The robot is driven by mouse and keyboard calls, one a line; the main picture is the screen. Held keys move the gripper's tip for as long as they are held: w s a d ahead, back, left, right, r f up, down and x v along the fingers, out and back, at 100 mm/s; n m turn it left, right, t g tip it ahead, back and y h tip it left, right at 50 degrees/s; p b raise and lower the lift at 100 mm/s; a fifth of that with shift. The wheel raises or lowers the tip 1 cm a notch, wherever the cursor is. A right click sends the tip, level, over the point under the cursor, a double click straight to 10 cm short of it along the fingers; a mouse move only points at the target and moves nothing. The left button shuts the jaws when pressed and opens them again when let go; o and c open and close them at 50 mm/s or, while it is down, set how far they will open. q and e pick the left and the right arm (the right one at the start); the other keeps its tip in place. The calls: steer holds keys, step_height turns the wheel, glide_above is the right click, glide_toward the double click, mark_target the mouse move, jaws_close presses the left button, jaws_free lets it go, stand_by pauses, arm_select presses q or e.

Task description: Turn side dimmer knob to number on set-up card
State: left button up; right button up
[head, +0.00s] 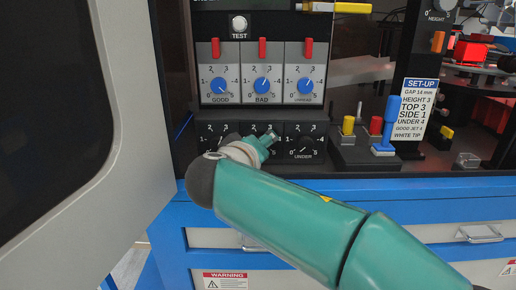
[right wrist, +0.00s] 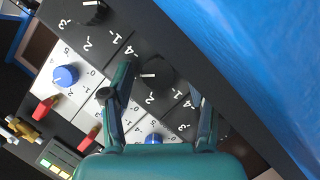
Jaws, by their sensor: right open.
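The set-up card (head: 415,109) at the right of the head view reads SIDE 1, with TOP 3 above and UNDER 4 below. A row of black dimmer knobs sits low on the panel; the right one is labelled UNDER (head: 305,146). My right gripper (head: 268,141) is at the middle of this row and covers the middle knob and its label in the head view. In the right wrist view, my right gripper (right wrist: 160,84) is open, its fingers on either side of a black knob (right wrist: 161,71) with a white pointer line. Contact cannot be told. My left gripper is out of view.
Blue knobs labelled GOOD (head: 220,86) and BAD (head: 262,86), with a third beside them, sit above, under red levers (head: 262,47). A control box with a yellow button (head: 348,125) and a blue lever (head: 386,127) stands right of the panel. A grey-framed door (head: 125,110) fills the left.

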steer(key=shift+r, duration=0.15)
step_height(320, 180, up, 10)
steer(key=shift+f, duration=0.2)
stand_by(0.4)
